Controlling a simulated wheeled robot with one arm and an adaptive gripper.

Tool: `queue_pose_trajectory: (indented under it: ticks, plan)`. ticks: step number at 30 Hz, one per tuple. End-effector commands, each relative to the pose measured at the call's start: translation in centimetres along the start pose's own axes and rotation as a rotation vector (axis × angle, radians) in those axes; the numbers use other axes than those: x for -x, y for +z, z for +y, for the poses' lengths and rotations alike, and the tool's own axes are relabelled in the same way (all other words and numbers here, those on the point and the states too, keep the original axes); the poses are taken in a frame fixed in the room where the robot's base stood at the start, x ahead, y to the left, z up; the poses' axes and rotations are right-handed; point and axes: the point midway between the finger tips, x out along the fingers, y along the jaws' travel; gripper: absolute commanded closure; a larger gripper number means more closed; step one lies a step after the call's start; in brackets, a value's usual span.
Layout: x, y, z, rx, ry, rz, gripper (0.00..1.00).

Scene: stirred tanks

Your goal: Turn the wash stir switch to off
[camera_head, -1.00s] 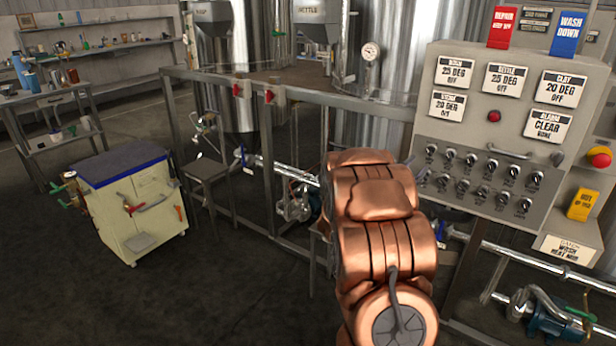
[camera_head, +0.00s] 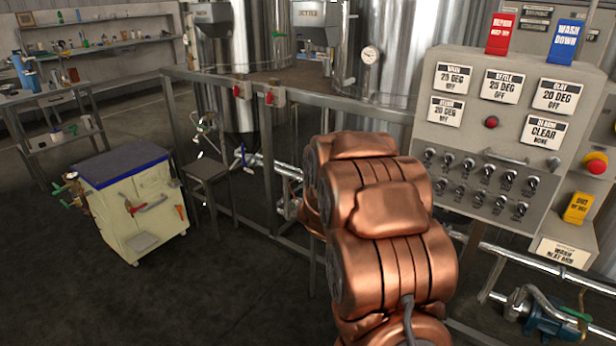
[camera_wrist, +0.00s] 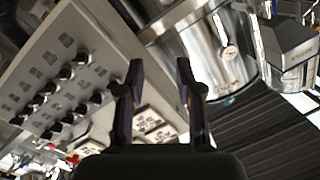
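The grey control panel (camera_head: 452,140) stands at the right in the head view. It carries two rows of black rotary switches (camera_head: 477,180), whose labels are too small to read, so I cannot tell which is the wash stir switch. The panel face (camera_wrist: 85,38) and its switches (camera_wrist: 78,88) also show tilted in the wrist view, left of my fingers. My gripper (camera_wrist: 160,80) is open and empty, its two dark fingers apart and not touching the panel. The gripper is hidden in the head view, where only my copper arm shows.
Above the switches are white display cards (camera_head: 502,87) and a red lamp (camera_head: 491,122). A handle bar (camera_head: 505,157) lies just above the switch rows. An emergency button (camera_head: 596,163) is at the right. A metal railing (camera_head: 330,98) and steel tanks (camera_head: 385,60) stand behind my arm.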

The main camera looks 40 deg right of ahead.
Motion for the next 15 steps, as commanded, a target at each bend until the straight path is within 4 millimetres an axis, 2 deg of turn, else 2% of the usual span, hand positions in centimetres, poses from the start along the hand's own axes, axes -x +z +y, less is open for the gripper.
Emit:
queue_pose_trajectory:
  ticks: [6,15]
  plan:
    - [1.8,1.3,-2.8,0.008,-0.036,-0.127,0.65]
    - [4.8,3.3,-6.0,0.035,-0.085,-0.295,0.65]
